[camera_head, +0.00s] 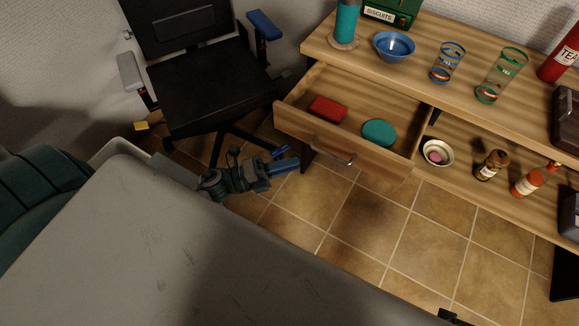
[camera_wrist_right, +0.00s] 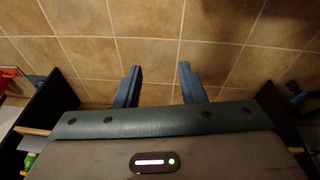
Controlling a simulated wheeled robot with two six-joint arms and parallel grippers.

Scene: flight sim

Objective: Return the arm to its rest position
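My left gripper (camera_head: 284,159) hangs over the tiled floor, in front of the open drawer and right of the office chair. Its two blue fingers appear slightly apart with nothing between them. My right gripper (camera_wrist_right: 158,85) shows in the right wrist view with its two blue fingers wide apart. Only floor tiles show between them, so it is open and empty. In the head view, only a small dark piece shows at the bottom edge on the right, and I cannot tell what it is.
A wooden desk drawer (camera_head: 340,148) stands open, holding a red block (camera_head: 328,109) and a teal round item (camera_head: 379,132). The desk top bears a blue bowl (camera_head: 394,46) and two glasses. A black chair (camera_head: 208,85) stands left. Floor (camera_head: 370,225) below the drawer is clear.

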